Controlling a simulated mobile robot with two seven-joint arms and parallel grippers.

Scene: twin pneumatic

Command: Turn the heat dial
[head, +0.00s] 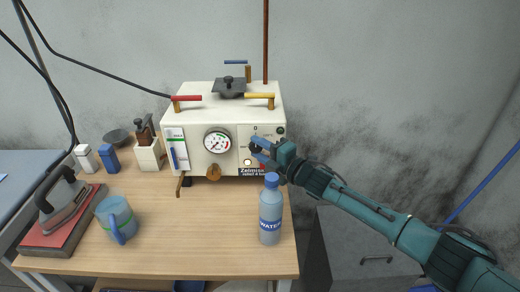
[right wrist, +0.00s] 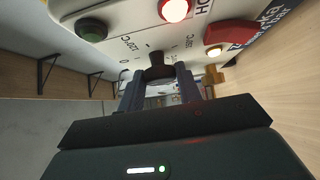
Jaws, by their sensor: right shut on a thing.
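The heat dial (right wrist: 158,68) is a dark knob on the front panel of the cream machine (head: 200,155), with printed marks around it. My right gripper (head: 258,146) reaches in from the right and is at the panel's right part. In the right wrist view its two fingers (right wrist: 160,80) are shut on the dial, one on each side. In the head view the gripper mostly hides the dial. My left gripper is not in view.
A water bottle (head: 271,210) stands on the wooden table (head: 190,240) below my right gripper. A blue mug (head: 117,220) and an iron (head: 62,200) on a red pad are at left. Near the dial are a green button (right wrist: 92,29), a lit red lamp (right wrist: 173,9) and a red switch (right wrist: 231,33).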

